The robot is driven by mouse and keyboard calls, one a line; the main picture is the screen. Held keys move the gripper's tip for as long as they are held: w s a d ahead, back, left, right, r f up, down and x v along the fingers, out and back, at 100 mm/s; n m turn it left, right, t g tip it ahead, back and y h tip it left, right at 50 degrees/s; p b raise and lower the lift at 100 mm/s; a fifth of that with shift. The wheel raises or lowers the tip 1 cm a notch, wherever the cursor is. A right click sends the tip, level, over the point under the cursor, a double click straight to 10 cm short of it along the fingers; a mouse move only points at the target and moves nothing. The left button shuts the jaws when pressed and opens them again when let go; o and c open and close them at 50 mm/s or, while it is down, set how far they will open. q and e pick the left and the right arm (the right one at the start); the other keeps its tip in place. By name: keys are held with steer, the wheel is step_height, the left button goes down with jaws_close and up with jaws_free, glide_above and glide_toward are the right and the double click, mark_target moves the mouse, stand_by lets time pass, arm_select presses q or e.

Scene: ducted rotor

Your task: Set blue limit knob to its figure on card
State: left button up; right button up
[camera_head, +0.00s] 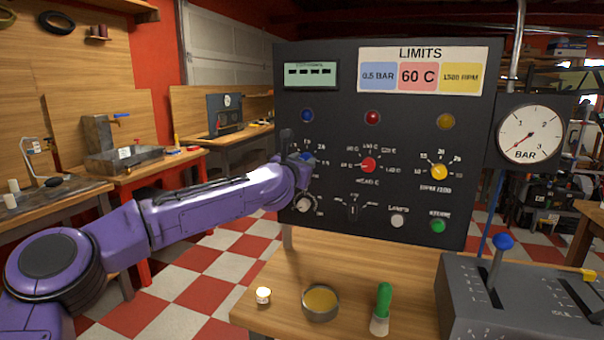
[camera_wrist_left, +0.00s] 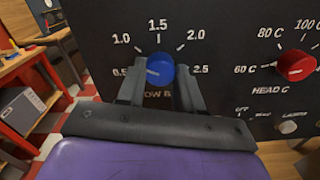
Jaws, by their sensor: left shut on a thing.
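The blue limit knob (camera_wrist_left: 160,68) sits on the dark panel, on a scale from 0.5 to 2.5. A pale pointer mark on it seems to face left, towards 0.5. My left gripper (camera_wrist_left: 159,80) has one finger on each side of the knob and is shut on it. In the head view my left gripper (camera_head: 294,160) covers most of this knob. The LIMITS card (camera_head: 423,70) at the panel's top reads 0.5 BAR on blue, 60 C on red and 1500 RPM on yellow. My right gripper is out of view.
The red knob (camera_head: 368,165) and yellow knob (camera_head: 439,171) are to the right on the panel (camera_head: 330,225). A gauge (camera_head: 530,133) hangs at its right side. A round tin (camera_head: 320,303), a green-handled brush (camera_head: 383,305) and a lever box (camera_head: 470,290) are on the bench below.

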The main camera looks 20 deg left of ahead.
arm_select(q)
steer(key=shift+f+n+b, duration=0.2)
steer(key=shift+n+b, duration=2.65)
steer(key=shift+n, duration=0.55)
steer(key=o, duration=1)
steer(key=shift+r, duration=0.1)
steer(key=shift+o, duration=0.2)
